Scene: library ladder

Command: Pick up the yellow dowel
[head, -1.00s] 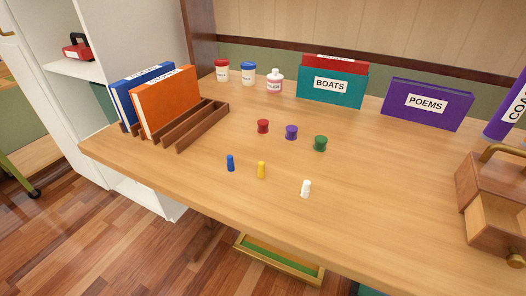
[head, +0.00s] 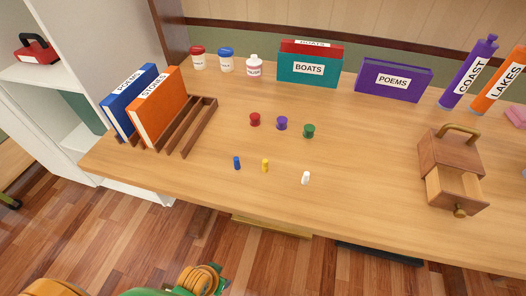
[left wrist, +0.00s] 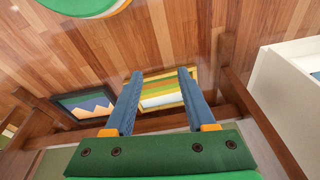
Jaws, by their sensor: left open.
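The yellow dowel (head: 265,165) stands upright on the wooden table (head: 350,190) near its front edge in the head view. A blue dowel (head: 237,163) stands to its left and a white dowel (head: 306,178) to its right. In the left wrist view my left gripper (left wrist: 160,75) is open and empty, its two blue fingers apart over the floor, with framed pictures behind them. It is away from the dowel, which does not show in that view. My right gripper is not in view.
Red (head: 255,119), purple (head: 282,123) and green (head: 309,131) pegs stand behind the dowels. A book rack (head: 200,125) is at left, a small drawer box (head: 447,165) at right. Books and jars line the back. The table between is clear.

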